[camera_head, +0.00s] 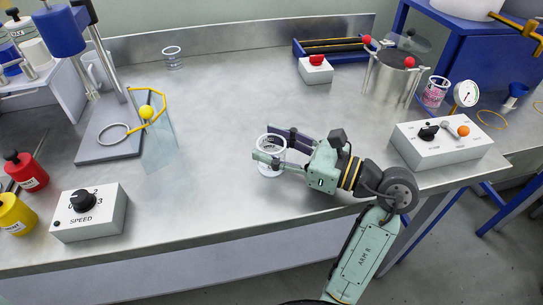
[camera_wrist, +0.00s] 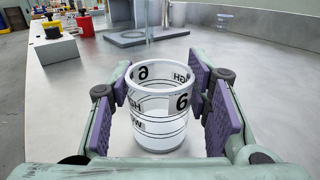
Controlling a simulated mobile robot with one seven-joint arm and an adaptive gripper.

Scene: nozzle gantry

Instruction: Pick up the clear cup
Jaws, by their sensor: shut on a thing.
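The clear cup (camera_head: 271,168) has a pale rim and dark printed marks. It is upright at the bench's front middle, and I cannot tell whether its base touches the surface. My gripper (camera_head: 267,145) reaches in from the right, low and level, with one finger on each side of the cup, shut on it. In the wrist view the cup (camera_wrist: 158,128) sits between the purple finger pads, with a "6" and lettering showing on its wall.
A second clear cup (camera_head: 172,58) stands at the back left. A stand with a ring and a clear panel (camera_head: 158,140) is to the left. A speed box (camera_head: 90,213) is front left, a switch box (camera_head: 440,143) right, a metal pot (camera_head: 390,80) back right. The bench's middle is clear.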

